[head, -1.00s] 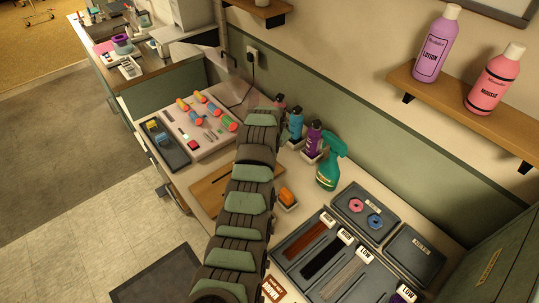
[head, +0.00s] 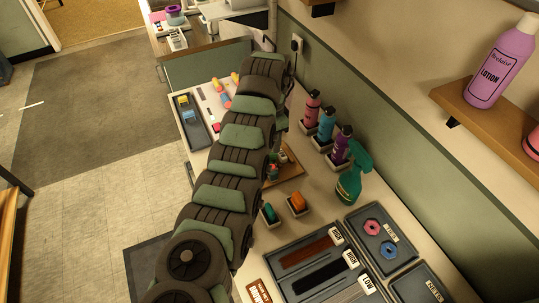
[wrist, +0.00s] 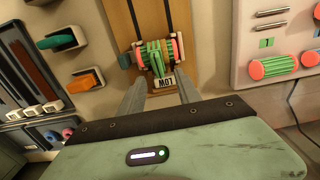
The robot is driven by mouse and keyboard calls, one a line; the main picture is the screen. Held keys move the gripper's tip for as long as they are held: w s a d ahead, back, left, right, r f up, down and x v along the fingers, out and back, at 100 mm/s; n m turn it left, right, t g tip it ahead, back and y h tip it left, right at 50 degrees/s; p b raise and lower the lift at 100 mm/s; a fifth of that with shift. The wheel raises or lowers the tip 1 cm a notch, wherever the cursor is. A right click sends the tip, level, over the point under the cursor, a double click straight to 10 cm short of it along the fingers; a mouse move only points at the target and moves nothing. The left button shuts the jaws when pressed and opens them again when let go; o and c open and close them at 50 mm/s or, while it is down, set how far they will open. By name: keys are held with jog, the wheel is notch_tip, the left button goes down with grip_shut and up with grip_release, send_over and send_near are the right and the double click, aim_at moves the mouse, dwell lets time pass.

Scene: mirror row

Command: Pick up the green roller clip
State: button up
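A dark green clip (wrist: 55,42) lies in a small white holder at the upper left of the wrist view; it also shows in the head view (head: 268,213). A lighter green clip-like piece (wrist: 156,58) sits across a green roller with pink ends (wrist: 126,60), on a wooden board (wrist: 150,17). I cannot tell which green piece is the roller clip. My gripper (wrist: 161,82) is open and empty, its two fingers apart just short of the roller. In the head view my arm hides the gripper and part of the board.
An orange clip (wrist: 86,81) lies in a white holder beside the dark green one. A white tray (wrist: 244,50) of rollers stands right of the board. Several bottles in holders and a green spray bottle (head: 352,175) line the wall side. Dark labelled trays (head: 355,222) fill the near counter.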

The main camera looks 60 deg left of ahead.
jog(key=shift+w+d+f+p, duration=0.1)
jog(key=shift+f+p, duration=0.1)
jog(key=shift+f, duration=0.65)
jog(key=shift+w+a+f+p, duration=0.1)
jog(key=shift+f+p, duration=0.15)
jog(key=shift+f, duration=0.55)
jog(key=shift+w+d+f+p, duration=0.1)
jog(key=shift+f+p, duration=0.1)
jog(key=shift+f, duration=0.65)
jog(key=shift+c, duration=0.6)
grip_shut()
